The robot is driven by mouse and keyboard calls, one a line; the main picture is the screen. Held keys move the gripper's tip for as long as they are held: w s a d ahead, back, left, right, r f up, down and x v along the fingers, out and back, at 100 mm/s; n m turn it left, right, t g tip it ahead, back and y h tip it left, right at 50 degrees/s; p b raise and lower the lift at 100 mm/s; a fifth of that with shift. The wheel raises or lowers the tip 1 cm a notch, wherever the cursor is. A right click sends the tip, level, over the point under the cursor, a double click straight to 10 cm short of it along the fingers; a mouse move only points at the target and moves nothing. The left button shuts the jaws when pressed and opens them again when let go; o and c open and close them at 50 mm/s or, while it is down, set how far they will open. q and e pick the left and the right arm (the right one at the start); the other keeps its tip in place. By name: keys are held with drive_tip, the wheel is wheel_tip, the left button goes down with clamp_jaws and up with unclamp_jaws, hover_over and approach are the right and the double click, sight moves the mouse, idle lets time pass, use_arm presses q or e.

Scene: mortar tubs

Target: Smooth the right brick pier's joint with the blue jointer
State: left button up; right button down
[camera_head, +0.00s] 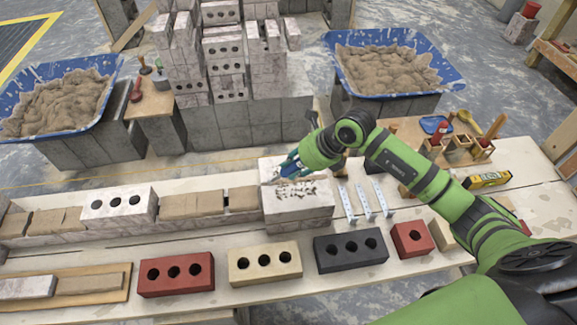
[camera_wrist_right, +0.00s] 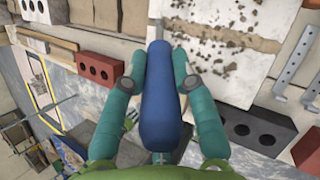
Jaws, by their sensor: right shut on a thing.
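The right brick pier (camera_head: 298,212) is a pale block at the right end of the brick row, with dark mortar crumbs on its top. In the wrist view the pier (camera_wrist_right: 190,22) shows a tan mortar strip (camera_wrist_right: 235,35) with crumbs scattered beside it. My right gripper (camera_head: 290,172) is over the pier's back left corner. In the wrist view its fingers (camera_wrist_right: 158,62) are shut on the blue jointer (camera_wrist_right: 157,100), gripping its thick blue handle. The jointer's tip is mostly hidden, so I cannot tell whether it touches the pier. My left gripper is out of view.
Red (camera_head: 176,274), cream (camera_head: 265,262) and black (camera_head: 351,250) bricks lie along the front of the bench. Metal strips (camera_head: 363,200) lie right of the pier. Blue mortar tubs (camera_head: 448,70) and stacked blocks stand behind. A yellow level (camera_head: 487,180) lies at the right.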

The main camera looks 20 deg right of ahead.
drive_tip(key=shift+s+d+b, duration=1.65)
drive_tip(key=shift+d+b, duration=1.1)
drive_tip(key=shift+d, duration=5.25)
drive_tip(key=a+r+p, duration=0.3)
drive_tip(key=r, duration=0.3)
drive_tip(key=shift+w+a+p, duration=0.3)
drive_tip(key=shift+w+p, duration=0.1)
